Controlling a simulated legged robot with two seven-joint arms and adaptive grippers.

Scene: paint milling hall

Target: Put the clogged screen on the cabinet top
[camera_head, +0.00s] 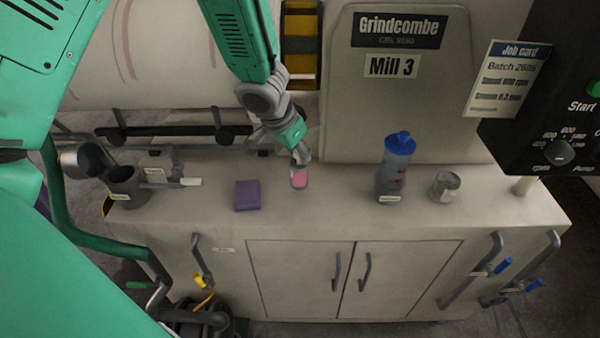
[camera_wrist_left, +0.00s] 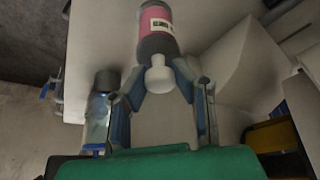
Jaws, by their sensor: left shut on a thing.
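My left gripper (camera_head: 300,156) is over the cabinet top (camera_head: 330,215) and shut on a small pink-labelled bottle (camera_head: 299,177). In the left wrist view, the fingers (camera_wrist_left: 165,90) close around the bottle's white cap; its dark body and pink label (camera_wrist_left: 156,22) extend beyond them. In the head view the bottle is at the cabinet top's surface; I cannot tell whether it touches. A small grey labelled cylinder (camera_head: 446,186) stands at the right of the cabinet top and may be the clogged screen; I cannot tell for sure. My right gripper is not in view.
A folded purple cloth (camera_head: 247,195) lies left of the gripper. A dark labelled pot (camera_head: 127,187) stands at the left end. The Mill 3 housing (camera_head: 400,110) rises behind. The front middle is clear.

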